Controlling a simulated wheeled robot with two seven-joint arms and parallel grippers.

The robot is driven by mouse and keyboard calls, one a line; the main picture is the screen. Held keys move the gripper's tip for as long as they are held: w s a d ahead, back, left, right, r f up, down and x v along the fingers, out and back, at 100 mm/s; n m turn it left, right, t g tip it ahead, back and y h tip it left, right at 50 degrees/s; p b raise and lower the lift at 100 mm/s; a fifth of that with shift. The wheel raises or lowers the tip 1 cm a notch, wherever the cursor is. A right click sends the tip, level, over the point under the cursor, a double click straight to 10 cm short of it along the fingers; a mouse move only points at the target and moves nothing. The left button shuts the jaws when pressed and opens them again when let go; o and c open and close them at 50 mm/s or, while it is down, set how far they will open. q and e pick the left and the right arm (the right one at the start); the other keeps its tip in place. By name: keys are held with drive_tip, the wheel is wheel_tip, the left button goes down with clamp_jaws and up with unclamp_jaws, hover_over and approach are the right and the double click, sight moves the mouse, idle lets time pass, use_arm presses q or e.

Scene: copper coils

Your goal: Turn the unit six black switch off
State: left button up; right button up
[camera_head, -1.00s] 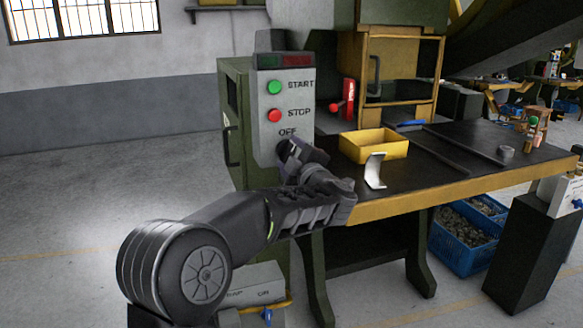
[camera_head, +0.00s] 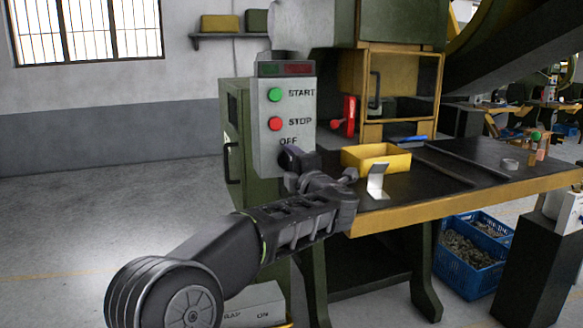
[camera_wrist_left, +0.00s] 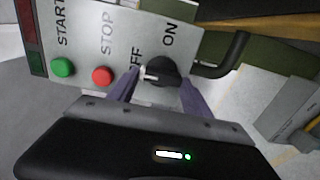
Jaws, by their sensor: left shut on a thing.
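The black switch (camera_wrist_left: 163,72) is a round knob on a grey control panel (camera_head: 266,150), below the green START button (camera_head: 275,95) and the red STOP button (camera_head: 276,124). OFF and ON labels show beside it in the left wrist view. A white mark on the knob points toward the left finger, near the OFF label. My left gripper (camera_head: 298,162) is at the panel, its two fingers either side of the knob and shut on it. It also shows in the left wrist view (camera_wrist_left: 162,92). In the head view the gripper mostly hides the knob. My right gripper is out of view.
A black-topped workbench (camera_head: 470,190) stands right of the panel, with a yellow bin (camera_head: 376,158) and a bent metal piece (camera_head: 376,182). A red-handled lever (camera_head: 348,116) is behind. Blue crates (camera_head: 470,268) sit under the bench. The floor at left is clear.

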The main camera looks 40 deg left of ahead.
use_arm(q)
drive_tip(key=o, duration=1.4)
drive_tip(key=shift+c, duration=0.2)
drive_tip(key=v, duration=0.7)
drive_tip(key=shift+s+d+b, duration=0.25)
drive_tip(key=shift+d+b, duration=0.1)
